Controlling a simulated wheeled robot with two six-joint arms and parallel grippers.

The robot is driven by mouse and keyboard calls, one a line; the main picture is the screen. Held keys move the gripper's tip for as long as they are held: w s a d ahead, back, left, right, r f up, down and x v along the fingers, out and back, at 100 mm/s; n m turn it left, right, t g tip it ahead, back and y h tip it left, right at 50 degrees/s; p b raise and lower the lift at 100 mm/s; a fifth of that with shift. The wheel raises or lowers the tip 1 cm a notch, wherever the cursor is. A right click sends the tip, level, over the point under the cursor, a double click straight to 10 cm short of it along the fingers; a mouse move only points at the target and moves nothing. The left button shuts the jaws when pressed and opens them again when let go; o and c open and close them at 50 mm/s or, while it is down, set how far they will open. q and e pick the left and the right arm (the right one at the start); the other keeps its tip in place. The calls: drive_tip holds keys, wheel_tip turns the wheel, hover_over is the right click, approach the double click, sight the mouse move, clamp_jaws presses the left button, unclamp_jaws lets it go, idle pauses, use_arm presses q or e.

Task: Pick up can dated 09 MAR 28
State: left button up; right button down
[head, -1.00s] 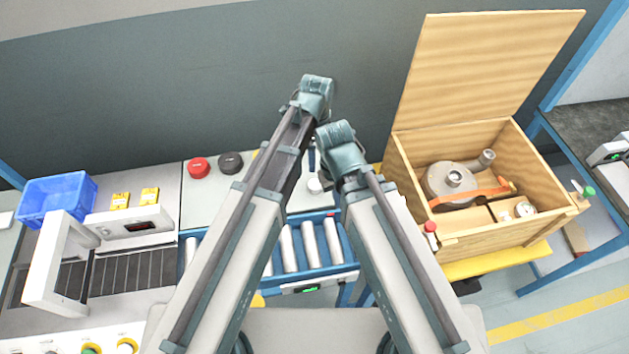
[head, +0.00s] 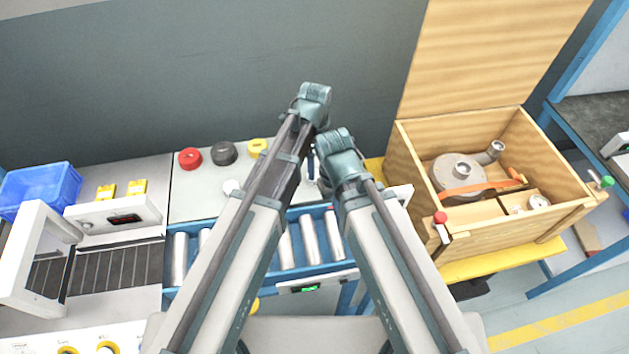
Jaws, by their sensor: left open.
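No can with a readable date shows in the head view, and I cannot tell which thing is the can dated 09 MAR 28. Round red (head: 190,159), black (head: 224,153) and yellow (head: 257,147) items stand on the pale bench top (head: 190,200); their kind and any print are too small to tell. A small white round item (head: 232,187) is beside my left arm. My left gripper (head: 311,165) shows only in a small part between my arms; it is open, with no held thing visible. My right gripper is hidden by its own arm.
A blue-framed roller conveyor (head: 352,272) lies in front of the bench top. An open wooden crate (head: 480,245) with a grey blower (head: 458,172) is at the right. A blue bin (head: 40,188) and a grey machine (head: 130,214) are at the left.

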use_arm(q)
drive_tip(key=shift+f, duration=0.1)
use_arm(e)
drive_tip(key=shift+f, duration=0.1)
use_arm(q)
wheel_tip(320, 180, down, 5)
drive_tip(key=b, duration=0.5)
drive_tip(key=shift+a, duration=0.1)
use_arm(e)
wheel_tip(320, 180, down, 5)
drive_tip(key=shift+f, duration=0.1)
use_arm(q)
clamp_jaws()
use_arm(e)
drive_tip(key=shift+r, duration=0.25)
